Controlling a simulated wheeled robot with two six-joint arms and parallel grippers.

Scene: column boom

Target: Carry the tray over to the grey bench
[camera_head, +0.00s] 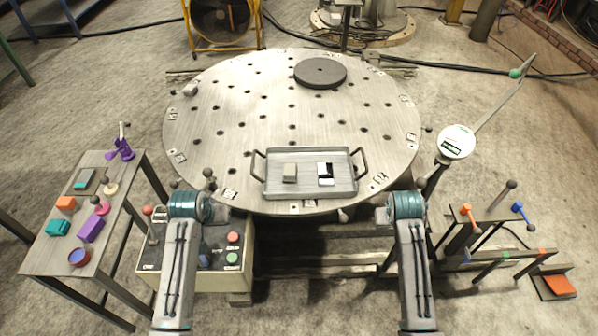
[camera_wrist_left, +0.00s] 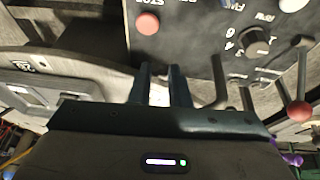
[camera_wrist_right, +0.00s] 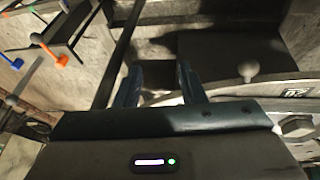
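The grey metal tray (camera_head: 272,187) lies flat on the near part of the round perforated table. It has a raised handle at its left and right ends and holds a beige block (camera_head: 290,172) and a black-and-white block (camera_head: 325,174). A bench with a grey-brown top (camera_head: 57,255) stands at the left. My left gripper (camera_wrist_left: 160,80) is open and empty, over the control box. My right gripper (camera_wrist_right: 161,82) is open and empty, near the table's front right edge. In the head view my wrists hide both sets of fingers. Neither gripper touches the tray.
The round table (camera_head: 235,100) carries a dark disc (camera_head: 320,72) at the back. The control box (camera_head: 245,265) stands below its front left edge. Coloured items, including a purple block (camera_head: 91,229), crowd the left bench. A rack (camera_head: 480,220) with coloured hooks stands right.

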